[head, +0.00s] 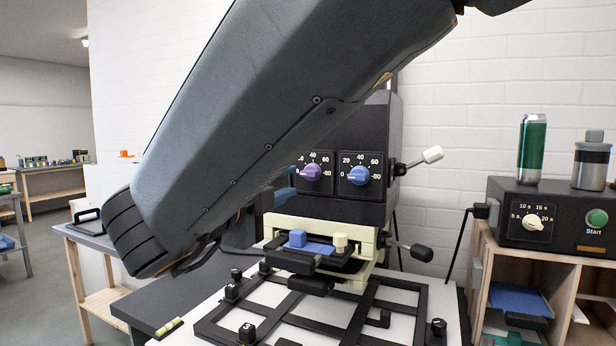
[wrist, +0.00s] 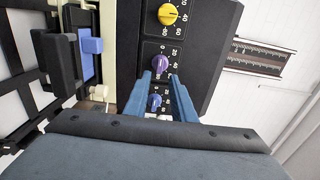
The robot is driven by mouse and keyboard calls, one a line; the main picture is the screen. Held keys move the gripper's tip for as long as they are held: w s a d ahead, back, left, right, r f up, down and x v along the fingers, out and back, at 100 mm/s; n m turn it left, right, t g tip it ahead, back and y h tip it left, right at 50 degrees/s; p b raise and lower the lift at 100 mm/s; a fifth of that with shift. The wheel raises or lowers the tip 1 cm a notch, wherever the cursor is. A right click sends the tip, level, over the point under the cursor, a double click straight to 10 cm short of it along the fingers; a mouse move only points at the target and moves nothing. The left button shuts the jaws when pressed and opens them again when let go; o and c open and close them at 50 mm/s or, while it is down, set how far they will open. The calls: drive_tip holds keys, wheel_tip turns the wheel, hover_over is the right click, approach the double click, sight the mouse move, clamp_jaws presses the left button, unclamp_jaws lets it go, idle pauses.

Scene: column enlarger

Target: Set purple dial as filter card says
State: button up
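The purple dial (head: 311,172) is on the dark enlarger head, left of the blue dial (head: 358,175). Its scale shows 40, 60 and 80; I cannot read its exact setting. In the wrist view the purple dial (wrist: 161,64) lies just beyond my fingertips. My gripper (wrist: 163,76) is open and empty, its two blue fingers apart; the blue dial (wrist: 155,102) shows between them farther down. In the head view my arm hides most of my gripper, with some blue (head: 283,190) showing left of the purple dial. I cannot make out a readable filter card.
A yellow dial (wrist: 169,14) is beyond the purple one. A white-tipped lever (head: 432,155) juts right. A timer box (head: 550,215) carries a green can (head: 532,149).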

sight(307, 175)
drive_tip(key=shift+b+x, duration=0.65)
drive_tip(key=shift+x, duration=3.05)
drive_tip(key=shift+w+d, duration=0.1)
drive_tip(key=shift+w, duration=0.05)
drive_tip(key=shift+c, duration=0.3)
clamp_jaws()
drive_tip(key=m+b, duration=0.1)
drive_tip(key=b, duration=0.2)
drive_tip(key=shift+f, duration=0.25)
drive_tip(key=m+b, duration=0.7)
drive_tip(key=b, duration=0.4)
drive_tip(key=shift+c, duration=1.1)
unclamp_jaws()
drive_tip(key=shift+m+b, duration=0.3)
drive_tip(key=shift+b, duration=0.15)
drive_tip(key=shift+o, duration=1.4)
drive_tip(key=shift+r+p, duration=0.3)
